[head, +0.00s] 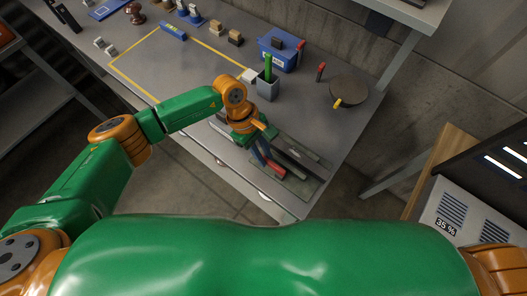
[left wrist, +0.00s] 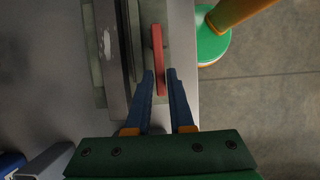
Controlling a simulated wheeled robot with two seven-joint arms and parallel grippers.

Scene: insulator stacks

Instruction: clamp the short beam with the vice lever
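The red vice lever (head: 274,168) is at the front right of the grey table; it also shows as a flat red bar in the left wrist view (left wrist: 158,50). My left gripper (left wrist: 161,73) is open, its two blue fingers apart on either side of the lever's near end. In the head view, my left gripper (head: 266,163) hangs over the lever and partly hides it. Beside the lever lie long dark grey bars (left wrist: 115,70) on a pale greenish plate (left wrist: 92,60). I cannot tell which bar is the short beam. My right gripper is out of view.
Behind the gripper stand a grey cup (head: 268,88) with a green item, a blue bin (head: 280,52) and a dark round disc (head: 350,90). A yellow-taped area (head: 160,65) lies left. The table's front edge is close to the lever.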

